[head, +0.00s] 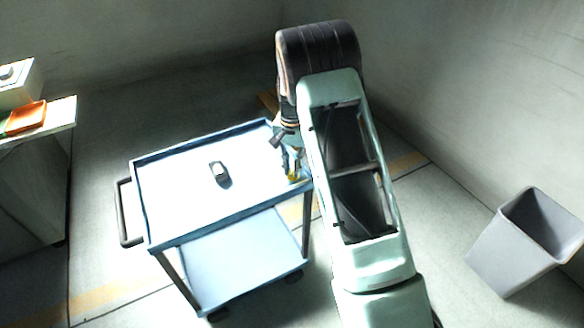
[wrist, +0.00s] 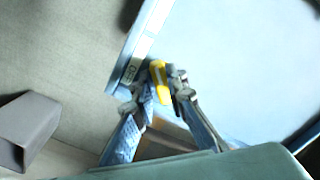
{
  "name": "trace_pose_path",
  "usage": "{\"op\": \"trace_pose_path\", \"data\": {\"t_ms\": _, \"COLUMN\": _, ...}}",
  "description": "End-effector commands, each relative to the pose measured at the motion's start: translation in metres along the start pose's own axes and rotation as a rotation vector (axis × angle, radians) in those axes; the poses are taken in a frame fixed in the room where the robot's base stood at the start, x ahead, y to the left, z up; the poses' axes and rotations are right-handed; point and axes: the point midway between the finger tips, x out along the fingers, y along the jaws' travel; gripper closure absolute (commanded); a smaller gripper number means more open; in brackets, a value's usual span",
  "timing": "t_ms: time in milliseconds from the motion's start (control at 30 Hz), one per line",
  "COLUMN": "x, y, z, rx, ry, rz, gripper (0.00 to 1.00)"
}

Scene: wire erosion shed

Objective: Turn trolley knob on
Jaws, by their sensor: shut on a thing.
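The pale blue trolley (head: 190,238) stands left of my arm in the head view, with its top also in the wrist view (wrist: 245,60). A yellow knob (wrist: 158,72) sits at the trolley's edge in the wrist view, beside a small marked label (wrist: 132,70). My gripper (wrist: 160,88) has its two fingers on either side of the yellow knob and is shut on it. In the head view my gripper (head: 289,162) is at the trolley's right end, partly hidden by my arm. The knob's exact angle is hard to tell.
A small dark and grey object (head: 220,174) stands on the trolley top. A grey bin (head: 510,250) stands on the floor at the right. A bench (head: 50,122) at the left holds an orange tray (head: 26,118). Walls close off the back and right.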

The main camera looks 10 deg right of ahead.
Motion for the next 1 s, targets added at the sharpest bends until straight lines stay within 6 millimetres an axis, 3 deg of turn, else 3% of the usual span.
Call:
{"op": "trace_pose_path", "data": {"t_ms": 100, "x": -0.001, "y": -0.001, "z": -0.001, "rx": 0.002, "ry": 0.003, "rz": -0.002, "gripper": 1.0}}
{"op": "trace_pose_path", "data": {"t_ms": 133, "x": -0.001, "y": -0.001, "z": -0.001, "rx": 0.002, "ry": 0.003, "rz": -0.002, "gripper": 0.84}}
{"op": "trace_pose_path", "data": {"t_ms": 267, "x": -0.001, "y": 0.0, "z": -0.001, "rx": 0.001, "ry": 0.002, "rz": -0.002, "gripper": 0.7}}
{"op": "trace_pose_path", "data": {"t_ms": 533, "x": -0.001, "y": 0.0, "z": 0.0, "rx": 0.0, "ry": 0.001, "rz": -0.001, "gripper": 0.7}}
{"op": "trace_pose_path", "data": {"t_ms": 667, "x": -0.01, "y": 0.0, "z": -0.001, "rx": 0.0, "ry": 0.002, "rz": -0.001, "gripper": 0.7}}
{"op": "trace_pose_path", "data": {"t_ms": 1000, "x": -0.079, "y": -0.001, "z": -0.001, "rx": 0.0, "ry": 0.004, "rz": -0.003, "gripper": 0.7}}
